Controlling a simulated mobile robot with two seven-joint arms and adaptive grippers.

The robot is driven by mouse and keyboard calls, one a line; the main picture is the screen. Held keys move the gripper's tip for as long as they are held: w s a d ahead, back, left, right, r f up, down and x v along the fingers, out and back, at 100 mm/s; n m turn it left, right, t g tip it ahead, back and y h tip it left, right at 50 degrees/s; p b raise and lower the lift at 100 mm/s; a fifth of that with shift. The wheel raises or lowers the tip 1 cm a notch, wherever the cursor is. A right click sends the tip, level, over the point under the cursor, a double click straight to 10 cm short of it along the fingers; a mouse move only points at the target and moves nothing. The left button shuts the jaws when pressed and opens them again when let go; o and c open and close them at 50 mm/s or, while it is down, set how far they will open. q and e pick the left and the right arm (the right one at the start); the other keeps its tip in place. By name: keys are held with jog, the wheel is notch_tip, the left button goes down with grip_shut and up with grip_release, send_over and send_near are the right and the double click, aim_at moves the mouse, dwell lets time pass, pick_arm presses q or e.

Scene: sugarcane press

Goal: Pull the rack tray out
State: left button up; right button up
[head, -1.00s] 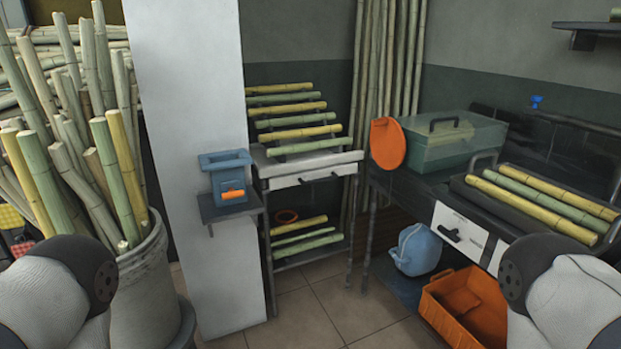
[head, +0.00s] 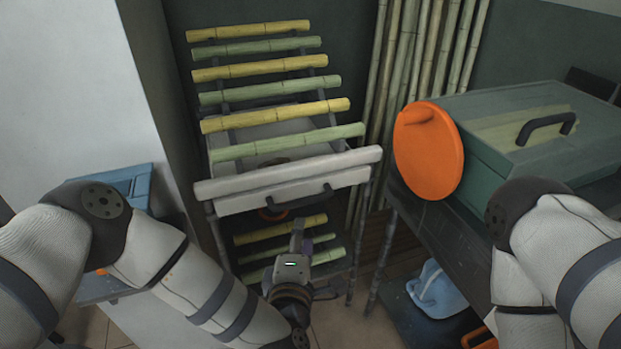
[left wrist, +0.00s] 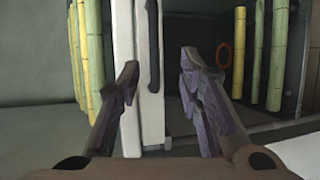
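The rack tray (head: 242,201) has a white front with a dark bar handle (head: 300,201), below the rack's pale front rail (head: 285,173). I cannot tell whether it is pulled out at all. In the left wrist view, turned sideways, the tray front (left wrist: 151,110) and handle (left wrist: 153,45) stand upright. My left gripper (head: 301,236) is just below and in front of the handle. Its fingers are spread (left wrist: 160,66), with the handle showing between and beyond them, apparently not gripped. My right arm enters at the right; its gripper is out of view.
Yellow and green cane pieces (head: 268,72) lie across the rack above the tray, and more (head: 280,231) lie on the shelf below. An orange disc (head: 428,155) and a green box (head: 510,130) stand close on the right. A white pillar (head: 150,110) is at the left.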

aim_at(303, 205)
pick_arm(q)
jog(key=x, duration=0.4)
jog(key=b+x, duration=0.1)
jog(key=x, duration=0.3)
jog(key=b+x, duration=0.1)
jog(key=x, duration=0.2)
jog(key=shift+w+a+r, duration=0.2)
jog(key=shift+w+r, duration=0.1)
jog(key=shift+w, duration=0.2)
pick_arm(e)
jog(key=s+f, duration=0.2)
jog(key=shift+s+f+g, duration=0.2)
jog(key=shift+s+g, duration=0.15)
jog(key=shift+g, duration=0.05)
pick_arm(q)
grip_shut()
